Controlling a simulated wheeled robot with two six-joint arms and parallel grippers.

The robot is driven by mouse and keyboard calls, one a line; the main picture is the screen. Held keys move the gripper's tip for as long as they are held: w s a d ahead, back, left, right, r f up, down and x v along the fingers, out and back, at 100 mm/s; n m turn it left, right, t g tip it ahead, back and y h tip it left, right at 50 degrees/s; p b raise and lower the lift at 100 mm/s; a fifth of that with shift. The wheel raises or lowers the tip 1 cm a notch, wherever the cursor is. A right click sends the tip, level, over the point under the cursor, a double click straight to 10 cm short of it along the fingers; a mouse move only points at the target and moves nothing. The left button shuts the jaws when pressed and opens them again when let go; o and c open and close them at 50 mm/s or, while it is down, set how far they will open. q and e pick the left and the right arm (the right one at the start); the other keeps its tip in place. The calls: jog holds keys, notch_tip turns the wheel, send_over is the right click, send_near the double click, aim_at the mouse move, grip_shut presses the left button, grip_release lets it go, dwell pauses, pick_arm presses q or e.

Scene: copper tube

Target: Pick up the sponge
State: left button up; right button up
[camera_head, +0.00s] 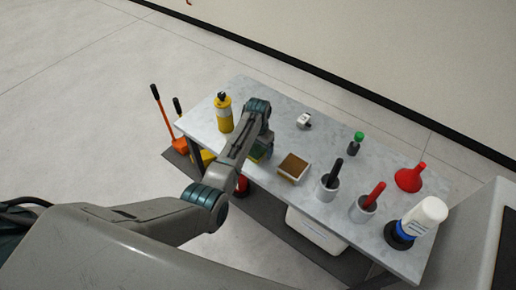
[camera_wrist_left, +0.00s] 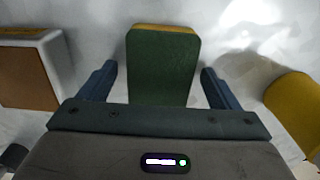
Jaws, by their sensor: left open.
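The sponge (camera_wrist_left: 162,65) has a dark green scrub face and a yellow edge. In the left wrist view it lies between the two fingers of my left gripper (camera_wrist_left: 158,72), with a gap on each side. The gripper is open and holds nothing. The sponge's near end is hidden by the gripper body. In the head view only a small green and yellow part of the sponge (camera_head: 257,154) shows, beside my left forearm near the table's front edge. The left gripper is mostly hidden there by its own arm. My right gripper is not in view.
A yellow bottle (camera_head: 223,113) stands left of the sponge, and a brown-topped white box (camera_head: 293,167) lies to its right. Farther right on the grey table (camera_head: 290,105) are two cups (camera_head: 327,188) with handled tools, a red funnel (camera_head: 410,178) and a white bottle (camera_head: 425,217).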

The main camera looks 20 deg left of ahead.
aim_at(258, 147)
pick_arm(q)
jog(key=c, duration=0.9)
jog(key=shift+c, duration=0.8)
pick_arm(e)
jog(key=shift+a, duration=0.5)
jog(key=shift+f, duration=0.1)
